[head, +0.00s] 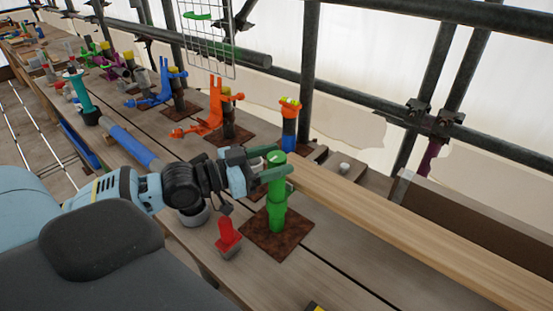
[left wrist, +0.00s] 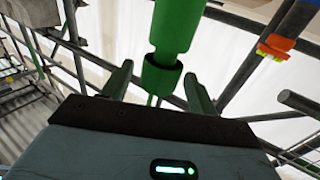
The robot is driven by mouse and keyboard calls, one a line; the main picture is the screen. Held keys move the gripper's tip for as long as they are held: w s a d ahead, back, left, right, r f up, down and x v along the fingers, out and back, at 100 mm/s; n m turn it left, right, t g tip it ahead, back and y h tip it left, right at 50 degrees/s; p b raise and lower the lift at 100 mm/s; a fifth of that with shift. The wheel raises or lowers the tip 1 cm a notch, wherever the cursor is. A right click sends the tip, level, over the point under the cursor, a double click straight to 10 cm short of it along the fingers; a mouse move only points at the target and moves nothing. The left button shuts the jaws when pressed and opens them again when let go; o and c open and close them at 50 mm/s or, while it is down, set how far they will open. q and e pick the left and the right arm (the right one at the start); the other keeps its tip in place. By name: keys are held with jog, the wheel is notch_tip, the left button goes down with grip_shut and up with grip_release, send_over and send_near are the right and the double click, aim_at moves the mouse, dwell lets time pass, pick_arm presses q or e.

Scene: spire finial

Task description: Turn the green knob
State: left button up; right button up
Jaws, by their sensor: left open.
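The green knob (head: 276,160) is the top of an upright green post (head: 277,206) on a square rusty plate (head: 262,242). My left gripper (head: 268,168) reaches in from the left at the height of the knob. Its jaws are open, with one finger on either side of the knob. In the left wrist view the green knob (left wrist: 160,77) shows between the two fingers, with a gap visible beside it. Whether a finger touches it I cannot tell. My right gripper is not in view.
A red knob-like piece (head: 228,234) stands just left of the plate. Behind are an orange-topped blue post (head: 289,122) and an orange bracket (head: 212,115). A long timber (head: 400,225) lies to the right. Scaffold tubes (head: 310,70) cross the back.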

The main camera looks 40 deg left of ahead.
pick_arm(q)
jog(key=shift+w+d, duration=0.2)
jog(key=shift+w, duration=0.1)
